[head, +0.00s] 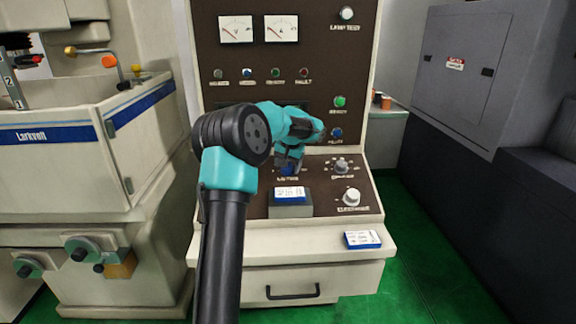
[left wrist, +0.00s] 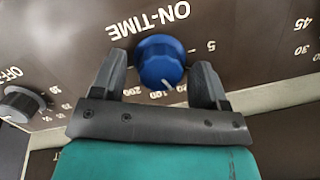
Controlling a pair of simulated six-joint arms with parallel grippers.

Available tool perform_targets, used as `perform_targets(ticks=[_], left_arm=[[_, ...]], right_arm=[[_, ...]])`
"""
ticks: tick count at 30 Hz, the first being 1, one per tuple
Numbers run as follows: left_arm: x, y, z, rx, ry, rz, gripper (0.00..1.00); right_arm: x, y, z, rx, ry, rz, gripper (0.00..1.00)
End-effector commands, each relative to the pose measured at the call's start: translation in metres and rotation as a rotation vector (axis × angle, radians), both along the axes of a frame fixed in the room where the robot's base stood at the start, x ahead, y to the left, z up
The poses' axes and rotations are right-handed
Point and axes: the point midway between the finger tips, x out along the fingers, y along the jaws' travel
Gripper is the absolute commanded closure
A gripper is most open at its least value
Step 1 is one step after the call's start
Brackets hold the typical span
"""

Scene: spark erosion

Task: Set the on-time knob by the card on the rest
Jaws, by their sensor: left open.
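The blue on-time knob (left wrist: 158,60) sits on the brown panel under the upside-down ON-TIME lettering in the left wrist view. Its white pointer line faces the lower scale, near the 100 mark. My left gripper (left wrist: 160,76) is open, with one finger on each side of the knob; I cannot tell whether they touch it. In the head view the left gripper (head: 288,163) is over the knob and mostly hides it. A blue-and-white card (head: 290,192) leans on the grey rest (head: 291,210) below the knob; its text is too small to read.
Two pale knobs (head: 341,166) (head: 351,197) stand at the right of the panel. Another blue-and-white card (head: 362,239) lies on the console's front ledge. A drawer handle (head: 293,292) is below.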

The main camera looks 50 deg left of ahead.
Motion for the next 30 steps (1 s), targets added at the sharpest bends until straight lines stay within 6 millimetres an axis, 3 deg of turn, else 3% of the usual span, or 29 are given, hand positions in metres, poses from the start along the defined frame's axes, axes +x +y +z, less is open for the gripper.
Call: perform_targets(ticks=[5,11,30], left_arm=[[0.000,-0.001,0.003,0.000,-0.001,0.000,0.32],[-0.001,-0.004,0.023,0.001,-0.002,0.000,0.32],[-0.009,-0.029,0.140,0.001,-0.004,-0.001,0.32]], right_arm=[[0.000,0.000,0.000,0.000,0.000,0.000,0.26],[0.000,0.000,0.000,0.000,0.000,0.000,0.26],[0.000,0.000,0.000,0.000,0.000,0.000,0.26]])
